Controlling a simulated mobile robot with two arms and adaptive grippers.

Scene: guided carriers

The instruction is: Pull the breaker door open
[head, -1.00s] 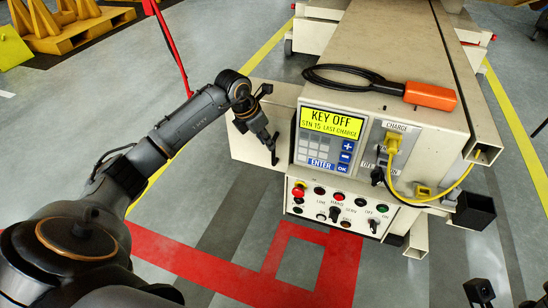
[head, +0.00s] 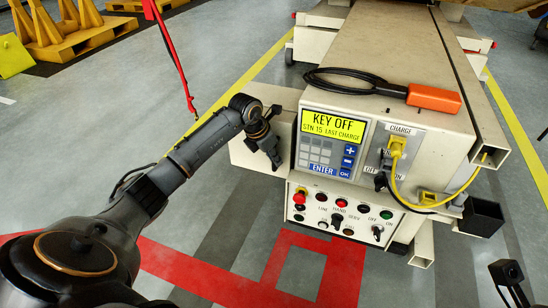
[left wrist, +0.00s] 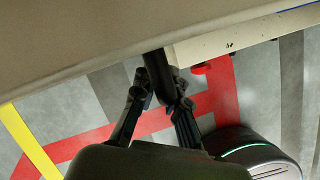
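The carrier's front holds a display panel (head: 330,145) reading "KEY OFF" and a lower panel (head: 340,212) of buttons and switches. No breaker door can be clearly made out; the carrier's left side is mostly hidden. My left gripper (head: 275,160) is just left of the display panel, pointing down beside the carrier. In the left wrist view its fingers (left wrist: 160,92) are apart, with a dark bar (left wrist: 157,68) between or just beyond the tips. I cannot tell whether they touch it. A dark part of my right gripper (head: 508,275) shows at the lower right; its fingers are unclear.
An orange-handled cable (head: 432,97) lies on the carrier top. A yellow charge cable (head: 397,155) plugs into the front. A cream beam (head: 492,150) juts out at the right. A red post (head: 172,55) stands at left. The floor in front is clear.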

